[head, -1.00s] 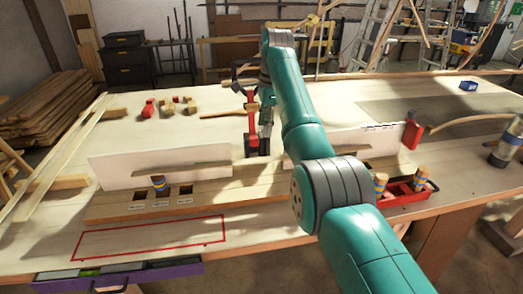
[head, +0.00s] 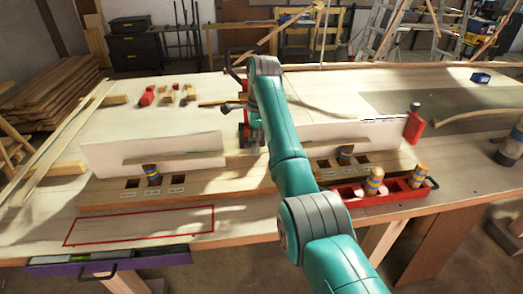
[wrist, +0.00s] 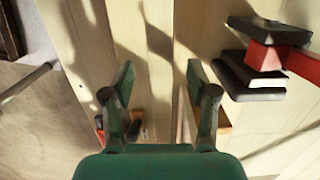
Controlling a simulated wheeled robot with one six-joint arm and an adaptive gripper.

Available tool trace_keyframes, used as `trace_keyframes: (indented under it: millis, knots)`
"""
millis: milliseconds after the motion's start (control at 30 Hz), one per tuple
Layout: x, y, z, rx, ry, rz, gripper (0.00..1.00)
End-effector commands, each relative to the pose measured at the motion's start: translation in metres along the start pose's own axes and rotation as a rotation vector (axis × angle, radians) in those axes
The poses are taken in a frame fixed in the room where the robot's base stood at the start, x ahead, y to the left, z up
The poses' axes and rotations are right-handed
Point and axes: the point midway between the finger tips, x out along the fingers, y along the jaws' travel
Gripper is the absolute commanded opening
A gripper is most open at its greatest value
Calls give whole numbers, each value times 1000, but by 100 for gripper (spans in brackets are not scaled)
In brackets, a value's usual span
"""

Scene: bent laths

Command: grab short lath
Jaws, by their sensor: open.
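A short pale lath (head: 218,102) lies on the table behind the left white panel, its right end running behind my arm. A curved strip (head: 318,108) lies right of my arm; whether it belongs to the same piece is hidden. In the wrist view my gripper (wrist: 160,76) is open, its two fingers apart over the wooden tabletop with nothing between the tips. A narrow pale strip (wrist: 180,122) shows lower down between the fingers; I cannot tell which lath it is. In the head view my arm mostly hides the gripper.
A red and black clamp (wrist: 268,58) stands close right of my gripper in the wrist view. White panels (head: 155,150) stand behind the slotted boards. A red tray (head: 392,192) holds banded pegs. A longer curved lath (head: 470,118) lies at right. Small red blocks (head: 147,97) lie back left.

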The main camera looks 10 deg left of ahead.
Motion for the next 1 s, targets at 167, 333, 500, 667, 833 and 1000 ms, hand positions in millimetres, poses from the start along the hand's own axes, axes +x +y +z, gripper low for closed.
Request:
trace_keyframes:
  millis: [167, 333, 500, 667, 833, 1000]
  knots:
    - [12, 1, 9, -1, 0, 0, 58]
    - [12, 1, 8, -1, 0, 0, 53]
    - [12, 1, 8, -1, 0, 0, 11]
    - [12, 1, 8, -1, 0, -1, 0]
    - [11, 1, 8, -1, 0, -1, 0]
    - [-4, -1, 0, 1, -1, -4, 0]
